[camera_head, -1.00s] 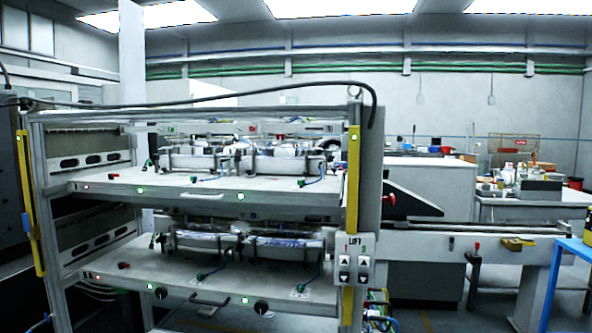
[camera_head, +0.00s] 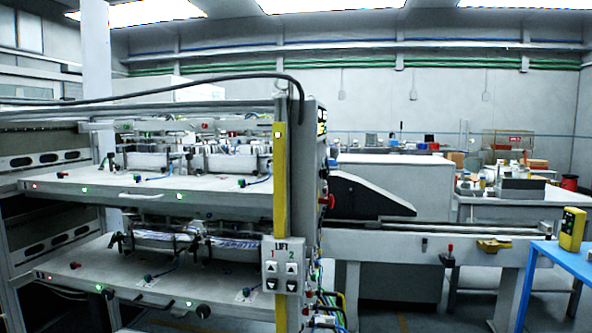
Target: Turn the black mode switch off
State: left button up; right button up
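No part is labelled as the mode switch at this size. Two round black knobs sit on the front edge of the lower shelf of the label magazine rack (camera_head: 150,196): a left knob (camera_head: 108,292) and a right knob (camera_head: 203,311). I cannot tell their settings, or whether either is the mode switch. A green light (camera_head: 188,303) glows between them. The rack's right side panel (camera_head: 318,140) shows at a steep angle, with a red part (camera_head: 327,201) and small dark fittings too small to read. Neither of my grippers is in view.
A lift button box (camera_head: 281,265) hangs on the rack's front right post, above colored cables. A conveyor (camera_head: 440,240) runs right from the rack. A blue table (camera_head: 570,262) with a yellow device (camera_head: 572,229) stands at the right edge. A black cable (camera_head: 200,83) arches over the rack.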

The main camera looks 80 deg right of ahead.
aim_at(323, 173)
jog(key=k+l+z, duration=0.15)
jog(key=z, duration=2.35)
jog(key=i+l+z, duration=0.1)
jog(key=l, duration=0.3)
jog(key=i+l, duration=0.25)
jog(key=l, duration=0.15)
jog(key=i+l+z, duration=0.15)
jog(key=l, duration=0.25)
jog(key=i+l+z, duration=0.1)
jog(key=i+l, duration=0.15)
jog(key=l, duration=0.15)
